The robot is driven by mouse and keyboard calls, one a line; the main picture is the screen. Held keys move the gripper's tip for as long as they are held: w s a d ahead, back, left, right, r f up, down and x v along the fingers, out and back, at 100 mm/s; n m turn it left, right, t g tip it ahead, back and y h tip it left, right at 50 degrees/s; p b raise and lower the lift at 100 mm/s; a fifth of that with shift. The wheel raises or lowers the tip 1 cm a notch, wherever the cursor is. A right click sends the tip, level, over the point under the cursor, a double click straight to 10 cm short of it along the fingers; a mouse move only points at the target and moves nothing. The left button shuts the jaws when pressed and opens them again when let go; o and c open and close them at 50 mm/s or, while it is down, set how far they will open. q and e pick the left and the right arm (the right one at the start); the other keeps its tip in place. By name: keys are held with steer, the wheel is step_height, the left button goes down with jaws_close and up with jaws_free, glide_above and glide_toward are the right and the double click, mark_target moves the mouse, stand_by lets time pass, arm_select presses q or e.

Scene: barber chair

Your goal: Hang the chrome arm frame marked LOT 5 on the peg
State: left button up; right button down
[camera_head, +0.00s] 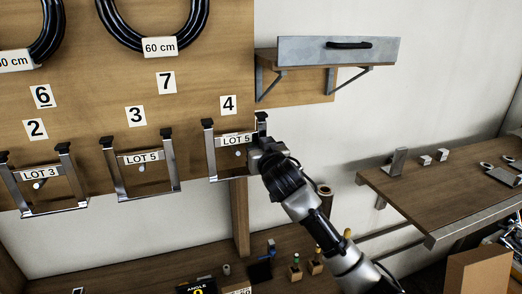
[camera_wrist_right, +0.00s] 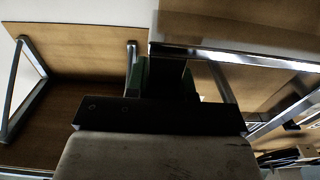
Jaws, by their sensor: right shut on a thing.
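A chrome arm frame marked LOT 5 (camera_head: 211,150) is upright against the wooden board under number 4, in the head view. A pale peg end (camera_head: 238,153) shows just below its label; I cannot tell whether the frame rests on it. My right gripper (camera_head: 258,150) is at the frame's right side and shut on it, covering part of that side. In the right wrist view, a chrome bar of the frame (camera_wrist_right: 235,55) runs across at the dark jaws (camera_wrist_right: 165,80). My left gripper is not in view.
Another LOT 5 frame (camera_head: 176,172) hangs under number 3, and a LOT 3 frame (camera_head: 14,190) under number 2. Black 60 cm hoses (camera_head: 190,40) hang above. A wall shelf (camera_head: 320,72) is at upper right, a side bench (camera_head: 430,200) at right. Small items stand on the lower bench.

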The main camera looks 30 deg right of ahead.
steer(key=shift+w+d+f+b, duration=0.25)
steer(key=shift+w+f+b, duration=0.5)
steer(key=shift+w+f, duration=0.15)
stand_by(0.5)
steer(key=c, duration=0.9)
jaws_free()
steer(key=b+v, duration=0.3)
steer(key=v, duration=0.8)
steer(key=shift+f+b, duration=0.1)
steer(key=shift+b, duration=0.2)
